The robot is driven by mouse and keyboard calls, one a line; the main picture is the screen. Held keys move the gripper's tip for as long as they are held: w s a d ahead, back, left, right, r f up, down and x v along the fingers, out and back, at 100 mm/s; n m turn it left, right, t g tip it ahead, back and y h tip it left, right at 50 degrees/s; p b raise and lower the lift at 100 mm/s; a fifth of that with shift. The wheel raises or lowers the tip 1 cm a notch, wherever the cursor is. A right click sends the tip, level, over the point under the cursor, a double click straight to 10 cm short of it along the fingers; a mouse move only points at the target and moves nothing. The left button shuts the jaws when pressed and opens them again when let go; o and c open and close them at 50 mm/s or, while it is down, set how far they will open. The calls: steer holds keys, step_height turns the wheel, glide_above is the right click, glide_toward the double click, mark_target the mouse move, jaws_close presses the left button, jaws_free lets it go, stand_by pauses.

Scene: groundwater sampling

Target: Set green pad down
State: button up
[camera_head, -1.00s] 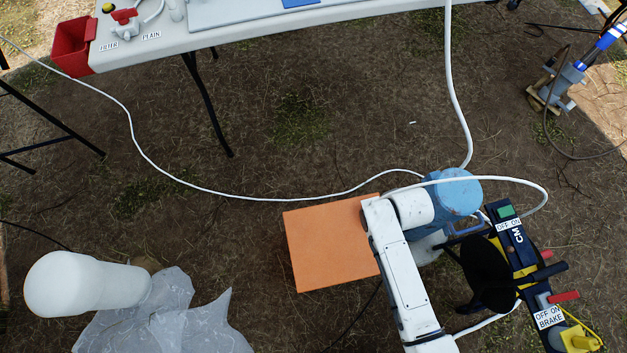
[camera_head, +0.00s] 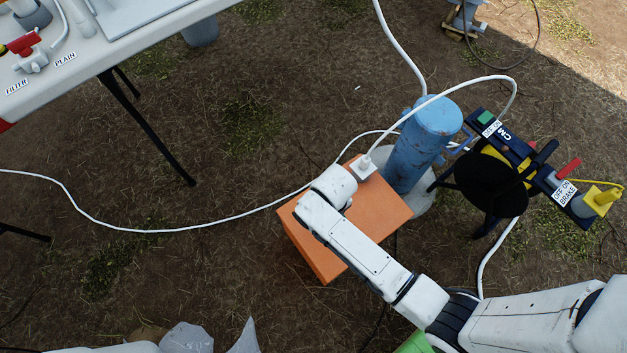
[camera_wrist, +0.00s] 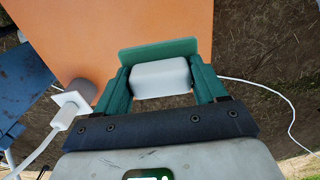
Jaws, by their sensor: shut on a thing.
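In the wrist view my gripper (camera_wrist: 162,84) has two dark green fingers, shut on the sides of a white block. A flat green pad (camera_wrist: 158,54) lies across the far end of this block, between the fingertips; block and pad look like one piece. The orange box (camera_wrist: 130,25) is behind the pad in that view, and its edge runs just right of the fingers. In the head view my wrist is over the left part of the orange box (camera_head: 385,215), and my fingers and the pad are hidden. I cannot tell whether the pad touches the box.
A white plug (camera_head: 363,167) with a white cable stands at the box's far corner. A rusty blue cylinder (camera_head: 424,148) is just right of it, then a black reel (camera_head: 490,182) with labelled switches. A white table (camera_head: 105,50) is at upper left. Ground left of the box is mostly clear.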

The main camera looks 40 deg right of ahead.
steer(key=w+f+b, duration=0.1)
steer(key=w+f, duration=0.1)
steer(key=w+a+f+b, duration=0.1)
steer(key=f, duration=0.1)
steer(key=w+f+b, duration=0.1)
steer(key=w+f, duration=0.1)
steer(key=shift+w+a+f, duration=0.3)
steer(key=shift+w, duration=0.05)
steer(key=shift+f+b, duration=0.8)
steer(key=shift+f, duration=0.6)
steer(key=shift+f, duration=0.15)
steer(key=o, duration=1)
step_height(320, 180, up, 12)
steer(key=p, duration=0.5)
steer(key=shift+t, duration=0.5)
steer(key=s+d+r, duration=0.2)
steer(key=s+r, duration=0.2)
steer(key=s, duration=0.1)
steer(key=s+d+r, duration=0.3)
steer(key=s+r, duration=0.2)
steer(key=s, duration=0.1)
steer(key=s+d+r, duration=0.3)
steer(key=s+r, duration=0.1)
steer(key=s, duration=0.1)
steer(key=shift+s+r, duration=0.25)
steer(key=shift+s, duration=0.1)
